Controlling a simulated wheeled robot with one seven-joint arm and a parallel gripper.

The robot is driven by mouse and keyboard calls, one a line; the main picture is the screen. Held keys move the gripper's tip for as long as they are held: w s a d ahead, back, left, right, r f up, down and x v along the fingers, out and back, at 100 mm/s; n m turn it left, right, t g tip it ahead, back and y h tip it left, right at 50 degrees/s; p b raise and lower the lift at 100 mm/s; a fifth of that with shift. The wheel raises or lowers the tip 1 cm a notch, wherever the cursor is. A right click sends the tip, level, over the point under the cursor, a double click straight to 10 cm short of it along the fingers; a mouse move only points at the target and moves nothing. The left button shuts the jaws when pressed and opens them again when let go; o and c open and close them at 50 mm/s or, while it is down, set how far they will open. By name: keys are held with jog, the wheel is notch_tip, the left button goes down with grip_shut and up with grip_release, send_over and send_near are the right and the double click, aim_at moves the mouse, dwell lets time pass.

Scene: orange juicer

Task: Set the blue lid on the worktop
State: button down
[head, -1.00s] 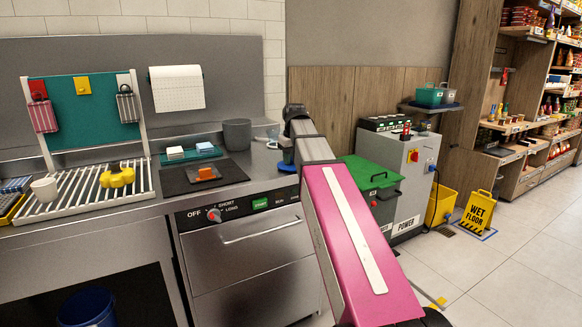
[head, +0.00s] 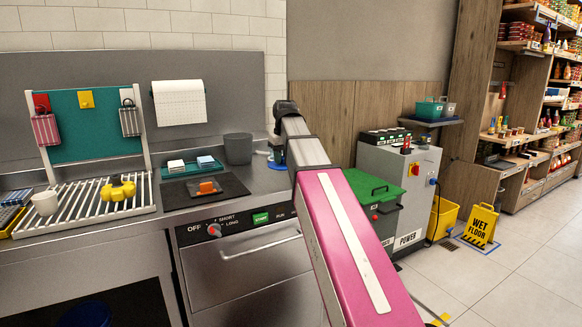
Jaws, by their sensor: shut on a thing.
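The blue lid (head: 278,166) shows as a small blue patch at the right end of the steel worktop (head: 252,181). My gripper (head: 277,156) points down there, small and partly behind my pink and grey arm. It is shut on the lid, though its fingertips are hard to make out. The lid is low over the worktop; I cannot tell whether it touches the surface.
A grey pot (head: 238,148) stands just left of my gripper. A dark mat (head: 228,190) with an orange item (head: 208,188) lies nearer the front. A teal tray (head: 178,168) sits behind it. A green-lidded bin (head: 372,186) stands right of the counter.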

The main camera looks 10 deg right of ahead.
jog(key=s+a+r, duration=0.2)
jog(key=a, duration=0.6)
jog(key=s+a+r, duration=0.3)
jog(key=a, duration=0.5)
jog(key=w+d+f, duration=0.4)
jog(key=w+d, duration=0.1)
jog(key=w+d+f, duration=0.2)
jog(key=d+f, duration=0.1)
jog(key=shift+w+d, duration=0.2)
jog(key=shift+w, duration=0.05)
jog(key=shift+d, duration=0.1)
jog(key=shift+f, duration=2)
jog(key=shift+f, duration=0.15)
jog(key=c, duration=0.9)
grip_release()
